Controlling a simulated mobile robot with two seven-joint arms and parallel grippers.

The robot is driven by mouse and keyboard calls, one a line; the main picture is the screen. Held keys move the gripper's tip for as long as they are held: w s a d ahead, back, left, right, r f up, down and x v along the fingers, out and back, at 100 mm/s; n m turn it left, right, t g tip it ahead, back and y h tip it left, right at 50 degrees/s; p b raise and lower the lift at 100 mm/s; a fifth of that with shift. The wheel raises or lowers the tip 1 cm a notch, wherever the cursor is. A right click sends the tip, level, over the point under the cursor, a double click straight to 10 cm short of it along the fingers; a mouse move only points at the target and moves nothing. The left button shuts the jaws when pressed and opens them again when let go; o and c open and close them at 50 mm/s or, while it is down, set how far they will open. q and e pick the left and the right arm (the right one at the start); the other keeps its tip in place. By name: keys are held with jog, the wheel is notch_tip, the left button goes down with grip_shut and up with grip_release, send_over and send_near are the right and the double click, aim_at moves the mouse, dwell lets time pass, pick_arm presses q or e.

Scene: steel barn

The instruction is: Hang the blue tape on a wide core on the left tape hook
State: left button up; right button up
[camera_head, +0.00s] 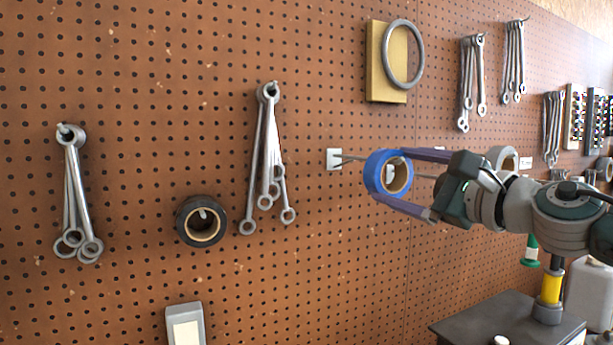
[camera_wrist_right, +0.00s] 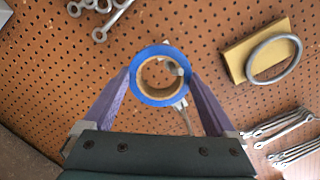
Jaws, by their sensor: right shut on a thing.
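The blue tape (camera_head: 374,174) on its wide tan core is held in the fingers of my right gripper (camera_head: 391,176), in front of the pegboard. The left tape hook (camera_head: 335,159) has a white plate and a thin rod that runs right toward the tape. In the right wrist view the blue tape (camera_wrist_right: 137,79) sits between my two purple fingers, its hole facing the camera. A pale metal piece shows inside the hole in both views. I cannot tell whether the rod passes through the core. My left gripper is not in view.
A black tape roll (camera_head: 187,222) and wrench bunches (camera_head: 265,150) hang to the left. A gold panel with a grey ring (camera_head: 403,54) hangs above. A grey roll (camera_head: 503,156) is behind my right arm. A dark cabinet (camera_head: 500,322) stands lower right.

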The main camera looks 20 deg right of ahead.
dwell(0.3)
jog(key=o, duration=1)
jog(key=shift+o, duration=0.2)
jog(key=shift+s, duration=0.1)
jog(key=s+d+b, duration=0.1)
jog(key=s+b, duration=0.1)
jog(key=s, duration=0.7)
jog(key=shift+s+d+f, duration=0.25)
jog(key=shift+d+f, duration=0.1)
jog(key=shift+f, duration=0.05)
